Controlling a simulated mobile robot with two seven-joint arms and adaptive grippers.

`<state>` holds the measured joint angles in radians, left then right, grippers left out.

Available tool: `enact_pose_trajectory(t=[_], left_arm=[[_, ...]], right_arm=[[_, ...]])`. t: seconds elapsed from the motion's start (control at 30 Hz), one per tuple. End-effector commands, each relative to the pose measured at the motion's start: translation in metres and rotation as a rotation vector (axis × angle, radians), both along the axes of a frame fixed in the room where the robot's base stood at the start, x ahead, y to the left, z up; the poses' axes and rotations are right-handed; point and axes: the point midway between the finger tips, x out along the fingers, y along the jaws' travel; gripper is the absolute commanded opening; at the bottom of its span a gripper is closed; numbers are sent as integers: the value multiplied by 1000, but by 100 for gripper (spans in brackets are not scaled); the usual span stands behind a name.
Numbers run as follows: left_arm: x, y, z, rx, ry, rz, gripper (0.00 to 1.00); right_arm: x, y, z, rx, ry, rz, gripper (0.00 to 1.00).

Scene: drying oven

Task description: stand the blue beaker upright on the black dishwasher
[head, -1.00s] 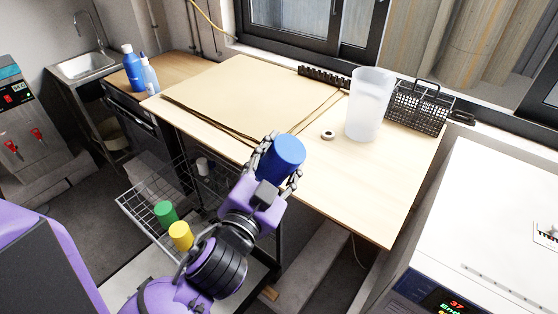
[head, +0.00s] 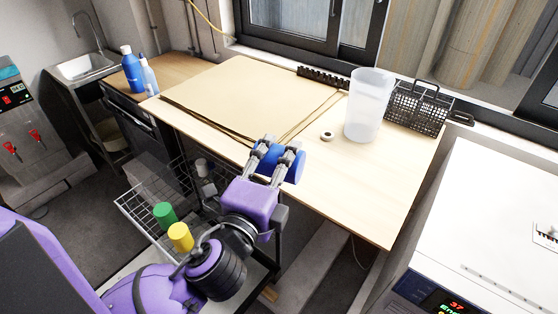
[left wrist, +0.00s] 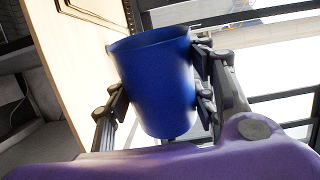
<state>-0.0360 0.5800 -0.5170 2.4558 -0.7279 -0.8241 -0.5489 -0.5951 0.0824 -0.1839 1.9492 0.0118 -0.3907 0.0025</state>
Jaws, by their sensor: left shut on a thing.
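The blue beaker (head: 297,166) is held between the fingers of my left gripper (head: 272,155), by the table's front edge. It looks tipped over in the head view and partly hidden by the fingers. In the left wrist view the beaker (left wrist: 160,80) fills the space between the two fingers (left wrist: 162,92), which press on its sides. A black appliance (head: 132,118), which looks like the dishwasher, stands under the wooden counter at the left. A wire rack (head: 133,204) stands out low in front, holding a green beaker (head: 165,215) and a yellow one (head: 181,237). My right gripper is out of view.
The wooden table (head: 380,205) carries flat brown sheets (head: 245,95), a tall translucent container (head: 368,105), a small ring (head: 327,135) and a black basket (head: 418,107). Blue bottles (head: 132,70) stand on the left counter. A white machine (head: 480,215) is at the right.

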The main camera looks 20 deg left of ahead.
Motion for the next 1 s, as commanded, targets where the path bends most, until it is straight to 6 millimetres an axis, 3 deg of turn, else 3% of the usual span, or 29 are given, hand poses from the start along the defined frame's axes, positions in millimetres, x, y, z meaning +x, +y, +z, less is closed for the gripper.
enact_pose_trajectory(t=[0.27, 0.37, 0.7, 1.0], left_arm=[[0, 0, 0, 18, -3, 0, 27], [0, 0, 1, 123, -14, -2, 27], [0, 0, 1, 728, -64, -1, 27], [0, 0, 0, 791, -69, -1, 27]], right_arm=[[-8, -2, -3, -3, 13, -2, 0], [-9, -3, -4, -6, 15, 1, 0], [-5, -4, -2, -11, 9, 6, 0], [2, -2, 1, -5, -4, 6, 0]])
